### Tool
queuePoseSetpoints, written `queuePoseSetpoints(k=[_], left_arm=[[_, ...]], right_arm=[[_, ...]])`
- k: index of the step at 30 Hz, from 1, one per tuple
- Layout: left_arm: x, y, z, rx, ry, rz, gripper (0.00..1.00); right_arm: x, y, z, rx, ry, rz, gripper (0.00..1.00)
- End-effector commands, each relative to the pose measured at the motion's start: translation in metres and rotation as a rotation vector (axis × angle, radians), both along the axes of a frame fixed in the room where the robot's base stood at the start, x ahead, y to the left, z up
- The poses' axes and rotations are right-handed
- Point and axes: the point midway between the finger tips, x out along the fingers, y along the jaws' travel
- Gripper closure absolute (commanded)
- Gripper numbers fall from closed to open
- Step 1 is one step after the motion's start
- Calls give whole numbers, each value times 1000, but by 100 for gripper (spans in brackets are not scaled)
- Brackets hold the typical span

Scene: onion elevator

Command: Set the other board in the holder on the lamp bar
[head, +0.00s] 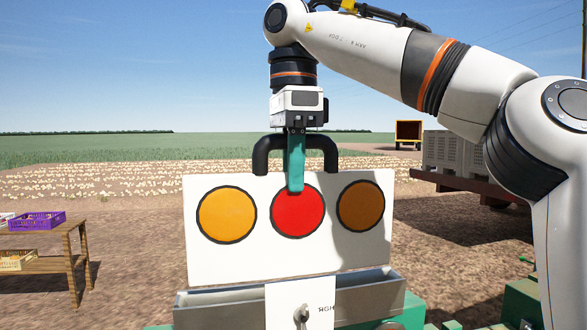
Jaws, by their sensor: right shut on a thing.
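A white board (290,260) with a row of three round lamps, orange, red and darker brown-orange, stands upright in the middle of the head view, tilted slightly. A black handle (262,157) arches over its top edge. My right gripper (296,165) comes down from above and is shut on the handle; its teal finger hangs in front of the handle and the board's top, down to the red lamp. The grey trough-like holder (225,305) lies just below the board. I cannot tell whether the board's lower edge is inside it or just above. My left gripper is out of view.
A white plate (285,290) with a small metal lever and partly readable lettering hangs at the holder's front. Green machine parts flank the holder. A wooden table (72,235) with a purple crate (37,220) stands left. A trailer with grey crates (455,152) stands right.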

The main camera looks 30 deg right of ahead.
Motion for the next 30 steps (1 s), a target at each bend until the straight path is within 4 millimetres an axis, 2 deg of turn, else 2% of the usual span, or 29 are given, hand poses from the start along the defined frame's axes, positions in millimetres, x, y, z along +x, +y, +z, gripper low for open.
queuePoseSetpoints(k=[30], left_arm=[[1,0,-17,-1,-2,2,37]], right_arm=[[0,0,-21,2,-1,0,100]])
